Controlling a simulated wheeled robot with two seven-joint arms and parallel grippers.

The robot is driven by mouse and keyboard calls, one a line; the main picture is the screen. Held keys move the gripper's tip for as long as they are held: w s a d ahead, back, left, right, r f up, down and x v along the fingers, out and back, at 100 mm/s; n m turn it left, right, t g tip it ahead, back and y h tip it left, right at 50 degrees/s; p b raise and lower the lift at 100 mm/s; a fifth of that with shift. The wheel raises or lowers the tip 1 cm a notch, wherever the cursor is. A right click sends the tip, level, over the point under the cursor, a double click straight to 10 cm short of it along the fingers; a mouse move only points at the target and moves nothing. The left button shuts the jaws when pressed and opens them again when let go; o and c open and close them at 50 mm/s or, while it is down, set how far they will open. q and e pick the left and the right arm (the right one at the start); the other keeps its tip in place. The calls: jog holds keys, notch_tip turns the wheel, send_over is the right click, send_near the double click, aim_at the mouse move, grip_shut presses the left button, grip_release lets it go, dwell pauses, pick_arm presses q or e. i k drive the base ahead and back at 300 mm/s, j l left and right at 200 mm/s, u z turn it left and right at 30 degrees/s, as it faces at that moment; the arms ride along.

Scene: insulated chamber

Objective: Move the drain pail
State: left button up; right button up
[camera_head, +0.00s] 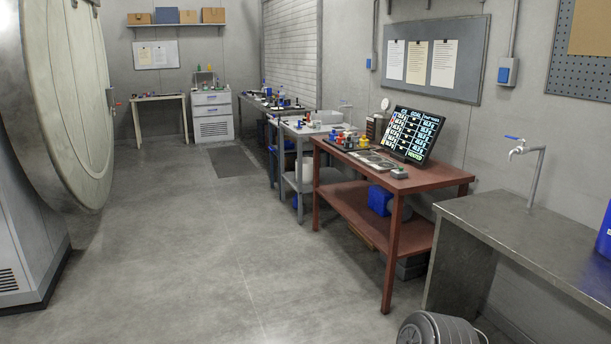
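A grey, round, pail-like object (437,329) stands on the floor at the bottom edge, right of centre, in front of the metal counter. A white bucket-like container (301,174) also shows under the grey sink table farther back. Neither of my grippers is in view.
A metal counter (530,238) with a tap (524,150) stands at the right. A red-brown table (428,183) with a screen (411,134) is beyond it. A large round chamber door (75,100) stands open at the left. The middle floor (210,240) is clear.

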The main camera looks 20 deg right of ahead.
aim_at(307, 162)
jog(key=i+z, duration=0.1)
jog(key=i, duration=7.4)
jog(key=i+z, duration=0.2)
jog(key=i, duration=0.25)
jog(key=i+j+z, duration=0.2)
jog(key=i, duration=0.2)
jog(key=i+j+z, duration=0.15)
jog(key=i, duration=0.25)
jog(key=i+j+z, duration=0.6)
jog(key=z, duration=0.15)
jog(key=i+j+z, duration=0.55)
jog(key=j+z, duration=0.3)
jog(key=j, duration=0.15)
jog(key=i+j+z, duration=0.25)
jog(key=j, duration=0.2)
jog(key=j+z, duration=0.3)
